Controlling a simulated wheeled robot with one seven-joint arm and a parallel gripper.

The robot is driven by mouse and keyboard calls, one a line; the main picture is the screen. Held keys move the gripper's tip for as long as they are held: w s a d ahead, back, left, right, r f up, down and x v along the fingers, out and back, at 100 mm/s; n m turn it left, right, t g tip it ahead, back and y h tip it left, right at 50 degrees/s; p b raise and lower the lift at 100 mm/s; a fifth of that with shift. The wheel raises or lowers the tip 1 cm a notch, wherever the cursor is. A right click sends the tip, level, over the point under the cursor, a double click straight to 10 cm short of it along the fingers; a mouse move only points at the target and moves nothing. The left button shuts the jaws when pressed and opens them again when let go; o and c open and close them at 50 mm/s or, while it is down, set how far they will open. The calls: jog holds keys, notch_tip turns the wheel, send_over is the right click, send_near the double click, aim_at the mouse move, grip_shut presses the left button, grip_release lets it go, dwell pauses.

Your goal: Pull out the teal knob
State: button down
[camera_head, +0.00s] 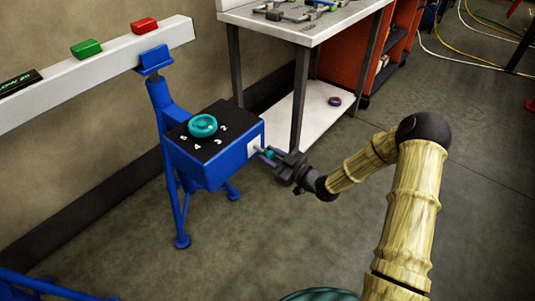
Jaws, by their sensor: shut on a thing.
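A blue box (222,160) on a blue stand has a black top with white numbers. A teal round handwheel (203,125) sits on that top. A small teal knob (270,154) shows at the white plate (255,148) on the box's right face. My gripper (271,155) is at this knob, with its fingers on either side of it, shut on it. The fingers hide part of the knob, and how far it stands out from the plate is too small to tell.
A white beam (110,64) with green (86,48) and red (144,25) blocks runs behind the box. A workbench (300,28) with tools stands behind, its leg (300,98) close past my gripper. The floor (300,225) in front is clear.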

jog(key=shift+s+d+f, duration=0.1)
jog(key=shift+d+f, duration=0.05)
jog(key=shift+d, duration=0.05)
jog(key=c, duration=1.1)
grip_release()
jog(key=shift+o, duration=0.2)
jog(key=p+v, duration=0.2)
jog(key=v, duration=1.5)
jog(key=shift+s, duration=0.2)
jog(key=shift+d, duration=0.15)
